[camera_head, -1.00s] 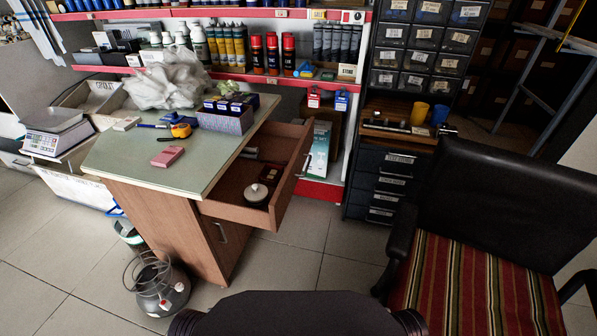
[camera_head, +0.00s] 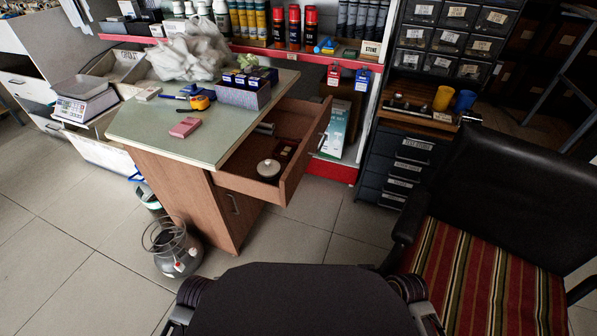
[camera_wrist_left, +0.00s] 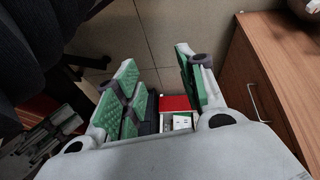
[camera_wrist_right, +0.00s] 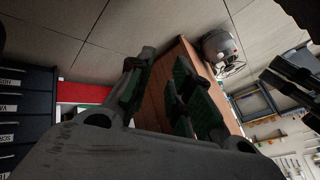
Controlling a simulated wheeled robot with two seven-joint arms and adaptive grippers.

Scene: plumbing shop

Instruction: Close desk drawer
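The desk (camera_head: 180,165) with a pale green top stands left of centre in the head view. Its upper drawer (camera_head: 291,178) is pulled out to the right. A round tape-like item (camera_head: 268,169) and small dark things lie inside it. My left gripper (camera_wrist_left: 155,80) is open and empty in its wrist view, with the wooden desk front and a metal handle (camera_wrist_left: 258,103) to its right. My right gripper (camera_wrist_right: 163,85) is open and empty in its wrist view, with a wooden desk panel (camera_wrist_right: 153,100) beyond its fingers. Neither gripper shows clearly in the head view.
An office chair (camera_head: 480,240) with a striped seat stands at the right. A dark drawer cabinet (camera_head: 400,160) and shelves stand behind. A gas cylinder (camera_head: 175,252) stands on the floor before the desk. Tiled floor lies open at the left.

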